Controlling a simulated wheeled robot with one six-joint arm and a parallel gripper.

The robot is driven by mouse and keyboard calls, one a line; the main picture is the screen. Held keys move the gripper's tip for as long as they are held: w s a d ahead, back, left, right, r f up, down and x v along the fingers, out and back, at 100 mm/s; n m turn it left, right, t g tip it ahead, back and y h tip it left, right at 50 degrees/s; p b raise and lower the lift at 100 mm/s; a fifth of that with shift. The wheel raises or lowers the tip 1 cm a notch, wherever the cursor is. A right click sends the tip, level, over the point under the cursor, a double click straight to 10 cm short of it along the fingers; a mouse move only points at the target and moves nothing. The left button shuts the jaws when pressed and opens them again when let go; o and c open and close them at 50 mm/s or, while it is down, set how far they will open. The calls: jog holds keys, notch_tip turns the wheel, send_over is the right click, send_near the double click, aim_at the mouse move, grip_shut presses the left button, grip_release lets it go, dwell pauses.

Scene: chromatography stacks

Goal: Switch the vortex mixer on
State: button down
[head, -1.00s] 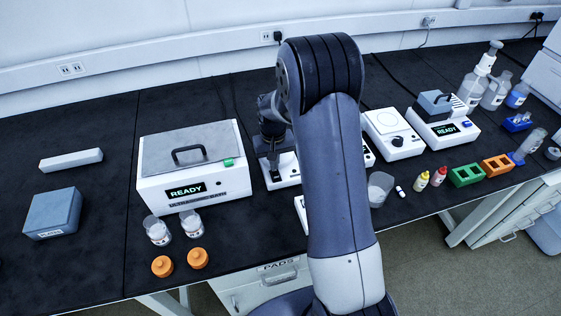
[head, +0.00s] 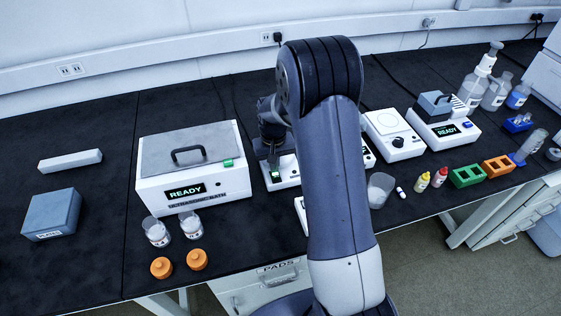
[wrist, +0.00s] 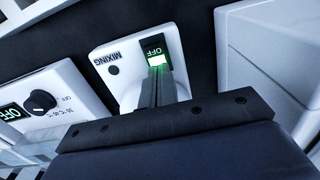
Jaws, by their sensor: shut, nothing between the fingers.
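The vortex mixer (head: 289,174) is a small white unit, partly hidden behind my arm in the head view. In the wrist view the mixer (wrist: 122,50) bears the word MIXING, seen upside down, and a dark switch (wrist: 153,45) marked OFF. A green light glows on the switch's near part. My gripper (wrist: 158,76) is shut and empty, with its fingertips right at the lit part of the switch; whether they touch it I cannot tell. In the head view my gripper (head: 275,166) points down over the mixer's front left.
A white bath (head: 195,190) with a grey lid and a READY display stands close on the left. In the wrist view a unit with a dial (wrist: 40,100) and an OFF display is on the left. A white unit with a knob (head: 395,142) stands right of my arm.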

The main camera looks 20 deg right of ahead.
notch_tip(320, 180, up, 7)
jog(key=p, duration=0.4)
jog(key=shift+f, duration=0.2)
notch_tip(320, 180, down, 7)
jog(key=b, duration=0.4)
jog(key=shift+b, duration=0.35)
jog(key=shift+r, duration=0.15)
